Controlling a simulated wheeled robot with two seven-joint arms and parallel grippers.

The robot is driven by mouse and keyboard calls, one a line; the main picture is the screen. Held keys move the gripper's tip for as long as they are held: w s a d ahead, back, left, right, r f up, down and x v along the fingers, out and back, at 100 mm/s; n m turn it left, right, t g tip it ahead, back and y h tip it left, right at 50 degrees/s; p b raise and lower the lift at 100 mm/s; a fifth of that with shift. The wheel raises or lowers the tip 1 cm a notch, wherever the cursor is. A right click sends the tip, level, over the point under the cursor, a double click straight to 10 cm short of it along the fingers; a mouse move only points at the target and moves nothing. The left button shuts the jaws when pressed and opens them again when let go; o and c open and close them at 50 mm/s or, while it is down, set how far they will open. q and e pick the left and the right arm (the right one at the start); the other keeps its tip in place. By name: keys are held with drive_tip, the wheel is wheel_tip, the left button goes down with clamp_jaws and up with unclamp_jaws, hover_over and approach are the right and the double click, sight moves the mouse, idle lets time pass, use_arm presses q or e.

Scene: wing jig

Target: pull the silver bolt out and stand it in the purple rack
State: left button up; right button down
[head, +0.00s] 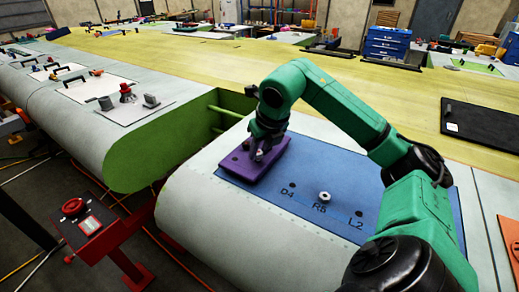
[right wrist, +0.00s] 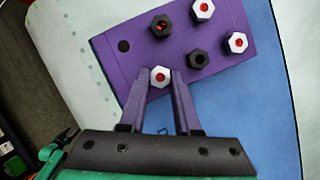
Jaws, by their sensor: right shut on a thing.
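My right gripper (head: 258,154) is over the purple rack (head: 277,163) in the head view. In the right wrist view its two fingers (right wrist: 160,80) are shut on a silver bolt (right wrist: 159,75) with a hex head and red centre. That bolt is at the near edge of the purple rack (right wrist: 110,72); whether it is seated in a hole cannot be told. Other silver bolts (right wrist: 236,43) and black bolts (right wrist: 198,60) stand in the rack, and one hole (right wrist: 124,46) is empty.
The blue panel (head: 240,180) has holes marked D4, R8 and L2. A pale round fastener (head: 324,197) sits at R8; the D4 and L2 holes look empty. A red control box (head: 85,222) stands at the left. A black flat case (head: 480,128) lies at the right.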

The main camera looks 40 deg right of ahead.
drive_tip(key=shift+f, duration=0.45)
drive_tip(key=c, duration=0.5)
unclamp_jaws()
drive_tip(key=shift+r, duration=0.1)
drive_tip(key=shift+c, duration=0.2)
drive_tip(key=p+v, duration=0.2)
drive_tip(key=v, duration=1.2)
drive_tip(key=shift+r+p, duration=0.25)
drive_tip(key=shift+p, duration=0.15)
drive_tip(key=shift+s, duration=0.15)
